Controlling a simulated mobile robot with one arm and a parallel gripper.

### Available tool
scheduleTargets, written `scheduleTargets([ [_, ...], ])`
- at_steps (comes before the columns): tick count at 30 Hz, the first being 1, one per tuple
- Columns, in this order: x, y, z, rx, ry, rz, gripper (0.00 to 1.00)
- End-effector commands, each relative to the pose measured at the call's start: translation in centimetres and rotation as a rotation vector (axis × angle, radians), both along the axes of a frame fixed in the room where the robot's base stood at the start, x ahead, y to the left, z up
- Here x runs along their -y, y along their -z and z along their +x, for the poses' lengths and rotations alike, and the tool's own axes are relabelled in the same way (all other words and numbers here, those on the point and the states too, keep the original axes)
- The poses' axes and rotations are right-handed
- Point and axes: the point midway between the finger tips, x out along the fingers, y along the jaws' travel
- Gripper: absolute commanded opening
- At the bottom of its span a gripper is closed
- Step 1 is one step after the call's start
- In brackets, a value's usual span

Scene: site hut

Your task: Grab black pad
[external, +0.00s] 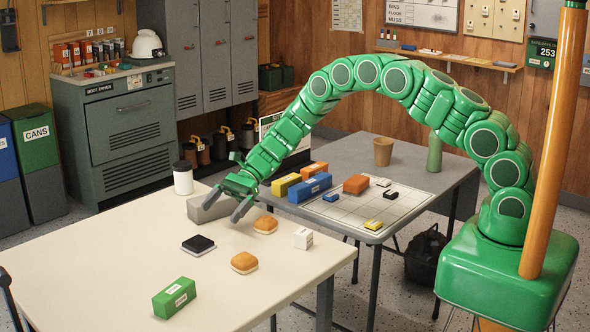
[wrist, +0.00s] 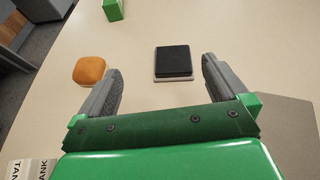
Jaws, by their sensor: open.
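The black pad (external: 199,244), dark on top with a pale underside, lies flat on the cream table (external: 120,250). In the wrist view the black pad (wrist: 173,61) shows ahead, between the lines of the two fingers. My gripper (external: 226,209) is open and empty above the table, up and to the right of the pad in the external view. Its fingers (wrist: 161,72) stand apart in the wrist view, and neither appears to touch the pad.
Orange-topped pads (external: 244,262) (external: 265,225), a white box (external: 303,238) and a green block (external: 174,298) lie nearby. A grey block (external: 205,210) is close to my gripper, and a white cup (external: 183,180) stands behind. The table's front left is clear.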

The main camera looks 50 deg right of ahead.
Motion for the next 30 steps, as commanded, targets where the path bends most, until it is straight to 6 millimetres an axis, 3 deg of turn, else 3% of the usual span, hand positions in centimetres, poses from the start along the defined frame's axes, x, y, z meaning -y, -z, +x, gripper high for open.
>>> scheduleTargets([
  [6,-0.3,3.2,1.5,-0.054,0.060,0.021,1.00],
  [13,-0.8,4.0,2.0,-0.065,0.077,0.028,1.00],
  [30,-5.4,6.0,1.2,-0.067,0.077,0.026,1.00],
])
